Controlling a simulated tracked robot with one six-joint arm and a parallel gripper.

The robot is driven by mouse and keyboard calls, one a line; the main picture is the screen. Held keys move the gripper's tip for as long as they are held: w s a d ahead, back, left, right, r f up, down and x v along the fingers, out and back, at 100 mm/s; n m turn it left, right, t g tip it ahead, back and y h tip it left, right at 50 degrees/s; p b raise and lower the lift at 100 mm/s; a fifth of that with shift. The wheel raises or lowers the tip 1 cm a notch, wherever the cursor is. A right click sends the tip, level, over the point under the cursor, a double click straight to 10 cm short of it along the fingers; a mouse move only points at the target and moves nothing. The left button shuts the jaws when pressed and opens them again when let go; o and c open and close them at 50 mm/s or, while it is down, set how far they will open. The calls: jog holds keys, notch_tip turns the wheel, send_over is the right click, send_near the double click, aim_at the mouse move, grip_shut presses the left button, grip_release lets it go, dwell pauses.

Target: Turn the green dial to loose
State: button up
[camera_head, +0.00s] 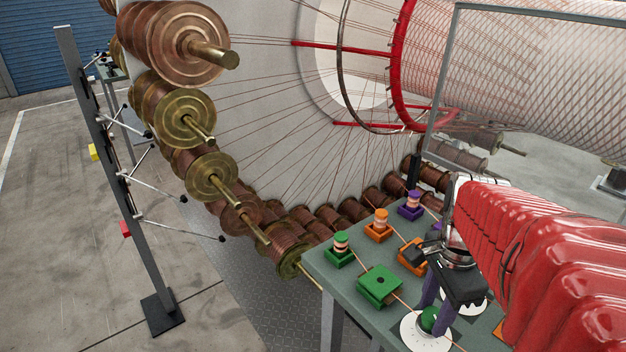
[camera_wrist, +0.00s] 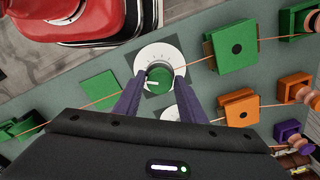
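The green dial (camera_wrist: 159,77) is a round green knob on a white scale plate (camera_wrist: 158,54), with a small pale mark on its lower left part. The scale's marks are too small to read. In the head view the dial (camera_head: 429,319) sits at the table's near edge. My gripper (camera_wrist: 160,80) is open, with its two purple fingers on either side of the dial. A narrow gap seems to show between the fingers and the knob. In the head view my gripper (camera_head: 437,302) points down at the dial, and one finger partly covers the plate.
A green block (camera_head: 380,286) with a wire through it stands beside the dial. Orange block (camera_head: 413,256), green spool (camera_head: 341,247), orange spool (camera_head: 381,224) and purple spool (camera_head: 411,205) stand farther back on the grey-green table (camera_head: 343,289). A second white plate lies partly hidden below my gripper.

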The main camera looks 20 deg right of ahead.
jog(key=c, duration=0.7)
jog(key=shift+n, duration=0.4)
jog(key=n, duration=1.7)
jog(key=shift+r, duration=0.1)
jog(key=n, duration=0.6)
jog(key=shift+w, duration=0.1)
